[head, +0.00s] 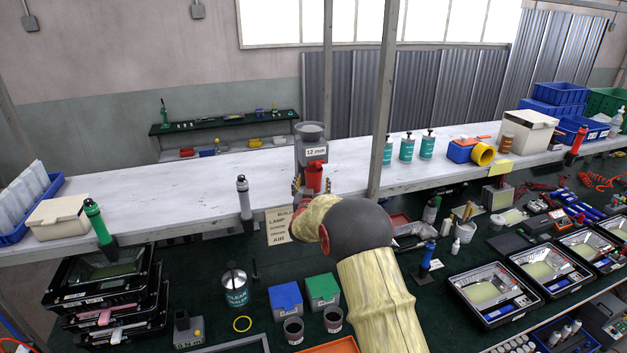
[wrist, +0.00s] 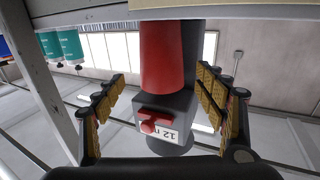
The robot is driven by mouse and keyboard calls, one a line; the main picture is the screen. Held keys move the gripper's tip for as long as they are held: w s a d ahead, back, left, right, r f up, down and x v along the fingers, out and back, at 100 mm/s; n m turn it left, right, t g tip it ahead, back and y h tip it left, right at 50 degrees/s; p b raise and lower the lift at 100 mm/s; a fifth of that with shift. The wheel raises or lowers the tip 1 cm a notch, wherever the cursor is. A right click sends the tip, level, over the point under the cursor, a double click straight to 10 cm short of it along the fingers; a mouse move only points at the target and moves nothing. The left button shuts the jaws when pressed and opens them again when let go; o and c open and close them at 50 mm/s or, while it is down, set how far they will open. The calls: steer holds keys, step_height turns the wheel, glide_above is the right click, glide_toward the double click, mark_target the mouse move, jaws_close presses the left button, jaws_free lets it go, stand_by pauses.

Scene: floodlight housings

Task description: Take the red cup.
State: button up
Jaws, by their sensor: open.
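The red cup (head: 314,176) is upright at the front of the shelf, just below the grey holder (head: 311,147) labelled "12 mm". In the wrist view, which is upside down, the red cup (wrist: 162,55) is large and lies between the fingers, in front of the grey body. A small red knob (wrist: 156,122) sits by the label. My gripper (head: 313,187) is open around the cup in the head view. In the wrist view my gripper (wrist: 160,80) has its padded fingers on both sides, with visible gaps to the cup. My arm hides the area below.
A grey post (head: 384,100) stands close to the right of the cup. A grey-capped cylinder (head: 244,198) and a green one (head: 97,222) stand to the left. Several teal bottles (head: 407,147) are to the right. The white shelf (head: 180,190) is largely clear left of the holder.

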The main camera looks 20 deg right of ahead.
mark_target(313, 175)
steer(key=shift+p+x, duration=0.4)
steer(key=shift+x, duration=1.35)
steer(key=shift+a, duration=0.15)
steer(key=shift+c, duration=0.6)
steer(key=c, duration=1)
steer(key=shift+r+b, duration=0.3)
steer(key=shift+r, duration=0.3)
steer(key=b+v, duration=0.1)
steer(key=v, duration=0.5)
steer(key=b+v, duration=0.1)
steer(key=v, duration=0.5)
steer(key=b+v, duration=0.1)
steer(key=v, duration=0.5)
steer(key=shift+r+b, duration=0.3)
steer(key=shift+b, duration=0.1)
